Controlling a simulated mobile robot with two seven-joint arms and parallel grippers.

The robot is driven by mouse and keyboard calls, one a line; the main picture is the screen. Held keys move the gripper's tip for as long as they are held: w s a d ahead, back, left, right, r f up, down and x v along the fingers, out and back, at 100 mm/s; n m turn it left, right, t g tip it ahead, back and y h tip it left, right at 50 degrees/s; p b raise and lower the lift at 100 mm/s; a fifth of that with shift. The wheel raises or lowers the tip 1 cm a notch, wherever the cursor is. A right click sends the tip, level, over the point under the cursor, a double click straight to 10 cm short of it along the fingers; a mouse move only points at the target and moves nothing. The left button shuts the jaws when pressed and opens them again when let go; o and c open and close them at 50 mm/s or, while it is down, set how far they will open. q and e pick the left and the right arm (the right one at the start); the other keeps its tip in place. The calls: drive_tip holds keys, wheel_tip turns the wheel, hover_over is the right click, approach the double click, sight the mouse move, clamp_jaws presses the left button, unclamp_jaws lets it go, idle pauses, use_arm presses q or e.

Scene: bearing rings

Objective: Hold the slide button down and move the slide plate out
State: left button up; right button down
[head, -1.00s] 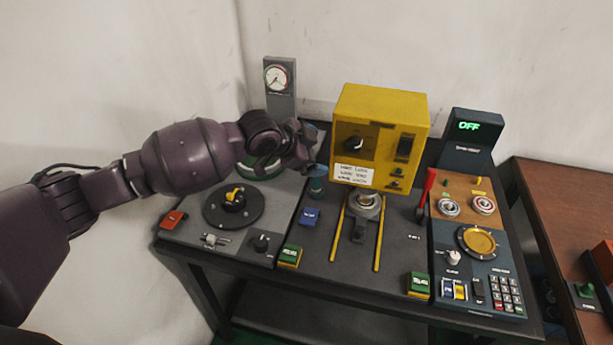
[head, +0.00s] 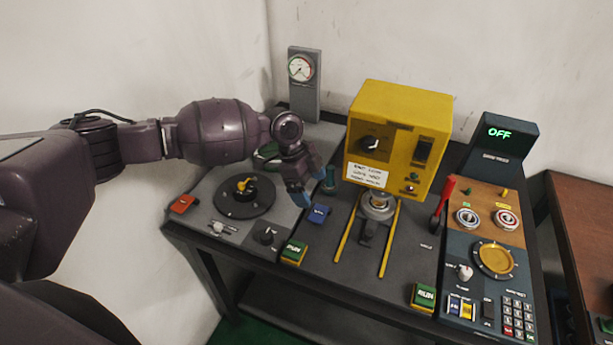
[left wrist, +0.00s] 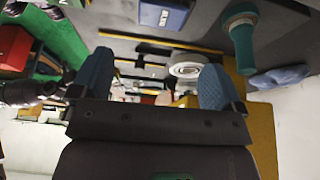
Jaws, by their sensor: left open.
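My left gripper (head: 311,187) is open and empty. It points down above the bench, just behind and above a small blue button box (head: 319,213), apart from it as far as I can tell. In the left wrist view the two blue fingers (left wrist: 155,82) stand wide apart, and the blue box (left wrist: 165,14) shows at the top edge. The dark slide plate (head: 367,232) lies between two yellow rails (head: 391,240), below the yellow machine (head: 397,140). A round metal seat (head: 377,205) is at its back end. My right gripper is not in clear view.
A teal-topped post (head: 328,181) stands close beside the left gripper and also shows in the left wrist view (left wrist: 242,42). Green button boxes (head: 294,252) (head: 424,296) sit along the front edge. A red-handled lever (head: 443,200) and a control panel (head: 463,245) are on the right.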

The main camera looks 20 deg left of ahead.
sight(321, 214)
use_arm(q)
drive_tip(key=shift+x, duration=4)
drive_tip(key=c, duration=1)
drive_tip(key=shift+s+f+b, duration=0.15)
drive_tip(key=shift+f+b, duration=0.35)
drive_tip(key=shift+f, duration=0.1)
